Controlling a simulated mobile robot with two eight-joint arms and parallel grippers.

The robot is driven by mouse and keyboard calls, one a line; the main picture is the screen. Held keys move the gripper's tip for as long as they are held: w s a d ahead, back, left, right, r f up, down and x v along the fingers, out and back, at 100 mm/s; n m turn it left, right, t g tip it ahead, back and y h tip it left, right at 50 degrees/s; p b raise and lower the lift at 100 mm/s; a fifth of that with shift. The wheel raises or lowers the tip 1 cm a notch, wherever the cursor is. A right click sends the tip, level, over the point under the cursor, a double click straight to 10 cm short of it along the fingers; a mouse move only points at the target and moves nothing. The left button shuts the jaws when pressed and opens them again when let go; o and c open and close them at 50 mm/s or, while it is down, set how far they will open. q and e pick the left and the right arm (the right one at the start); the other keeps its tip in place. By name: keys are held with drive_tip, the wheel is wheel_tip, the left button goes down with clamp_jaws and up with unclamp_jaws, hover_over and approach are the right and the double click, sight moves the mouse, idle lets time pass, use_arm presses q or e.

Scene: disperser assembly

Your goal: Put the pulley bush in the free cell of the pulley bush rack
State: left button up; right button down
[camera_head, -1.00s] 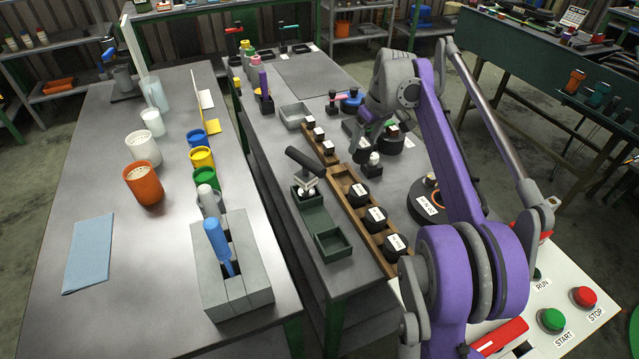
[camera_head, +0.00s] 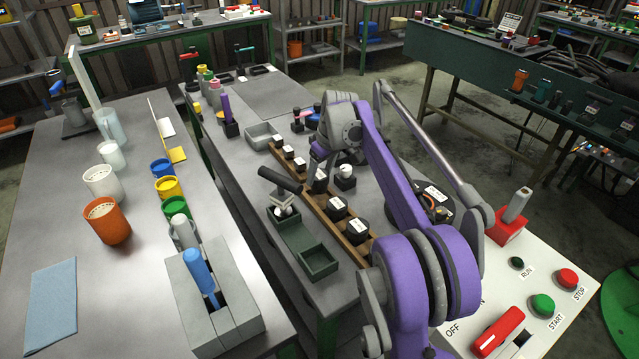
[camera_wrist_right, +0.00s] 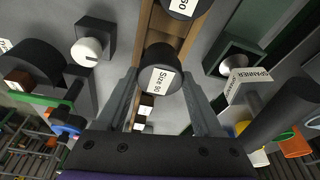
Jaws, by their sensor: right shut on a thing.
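My left gripper is not in view.
A green two-part tray (camera_head: 318,261) stands left of the rack with a dark-handled tool (camera_head: 281,181). A black piece with a white knob (camera_head: 346,176) stands close right of the gripper.

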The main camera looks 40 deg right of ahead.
sight(322, 176)
drive_tip(key=shift+f, duration=1.6)
drive_tip(key=shift+f, duration=0.1)
drive_tip(key=shift+c, duration=0.2)
unclamp_jaws()
drive_tip(key=p+v, duration=0.1)
drive_tip(key=v, duration=1.1)
drive_tip(key=shift+s, duration=0.15)
